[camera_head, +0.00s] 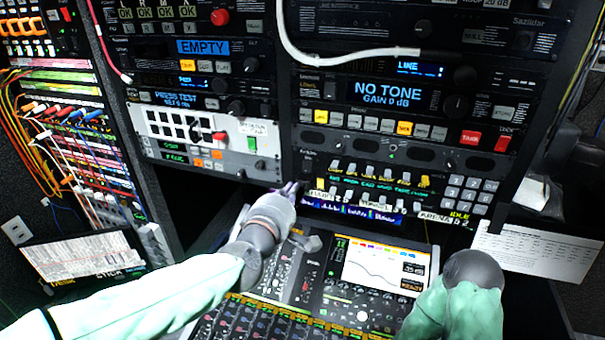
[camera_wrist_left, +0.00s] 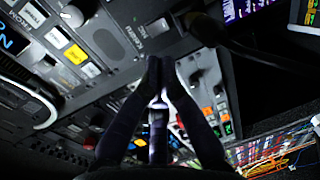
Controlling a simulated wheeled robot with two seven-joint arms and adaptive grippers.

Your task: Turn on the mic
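My left gripper (camera_head: 292,187) is in front of the lower left edge of the right-hand rack panel. In the left wrist view its two dark fingers (camera_wrist_left: 160,64) come together at the tips, with nothing seen held between them. Just beyond the tips, that view shows a small light switch (camera_wrist_left: 157,27) beside small panel lettering that seems to read MIC. A dark bent stalk (camera_wrist_left: 235,45), perhaps a gooseneck mic, passes to the right of the fingertips. The switch is hard to make out in the head view. Of my right arm only a forearm and grey joint show.
A mixing console (camera_head: 365,300) with a lit screen lies below the rack. A white cable (camera_head: 350,58) hangs across the upper units. The panel has yellow-lit buttons and a keypad (camera_head: 470,190). Coloured patch cables (camera_head: 75,125) fill the left. A paper sheet (camera_head: 535,248) is at right.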

